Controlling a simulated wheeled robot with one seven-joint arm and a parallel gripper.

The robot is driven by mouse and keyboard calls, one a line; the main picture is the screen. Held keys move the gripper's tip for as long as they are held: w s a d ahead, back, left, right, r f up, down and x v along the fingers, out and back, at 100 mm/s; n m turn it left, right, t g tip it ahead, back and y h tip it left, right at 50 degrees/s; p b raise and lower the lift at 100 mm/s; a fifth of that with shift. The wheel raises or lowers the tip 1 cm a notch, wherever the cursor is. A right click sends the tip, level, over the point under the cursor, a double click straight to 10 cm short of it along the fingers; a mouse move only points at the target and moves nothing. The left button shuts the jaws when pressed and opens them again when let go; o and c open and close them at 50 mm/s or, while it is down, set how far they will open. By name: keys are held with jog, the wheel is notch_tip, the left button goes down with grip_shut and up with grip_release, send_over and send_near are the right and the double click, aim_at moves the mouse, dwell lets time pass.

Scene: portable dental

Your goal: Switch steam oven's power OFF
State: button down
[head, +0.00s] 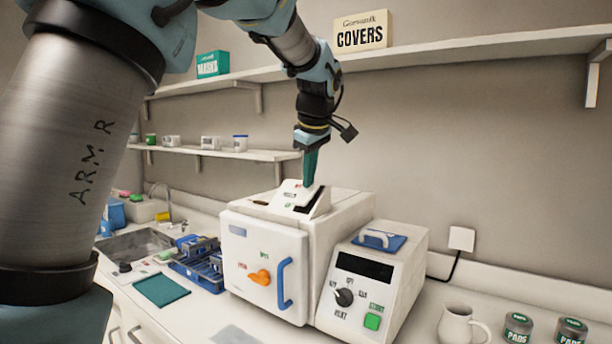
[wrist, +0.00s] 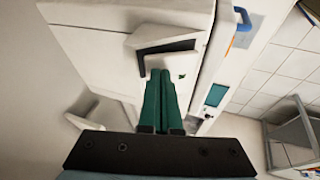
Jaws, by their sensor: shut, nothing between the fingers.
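The steam oven, as I take it, is the white box (head: 241,254) on the counter in the head view. Its front door has an orange knob (head: 261,277) and a blue handle (head: 285,283). A small sloped panel (head: 285,196) with a dark slot and small markings stands on its top; the panel also shows in the wrist view (wrist: 203,52). My gripper (head: 309,183) is shut and empty, pointing down at this panel. In the wrist view its green fingertips (wrist: 159,73) lie over the panel beside the dark slot (wrist: 152,50). The fingers hide part of the panel, and I cannot tell a switch position.
A white control unit (head: 405,268) with a dark display, black dial and green button stands close on the right. A blue rack (head: 207,270) and sink (head: 135,245) are at left. A shelf (head: 430,60) runs above.

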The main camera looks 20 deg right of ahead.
jog(key=shift+s+a+f+b, duration=0.2)
jog(key=shift+s+a+b, duration=0.2)
jog(key=shift+a+b, duration=0.25)
jog(key=shift+r, duration=0.1)
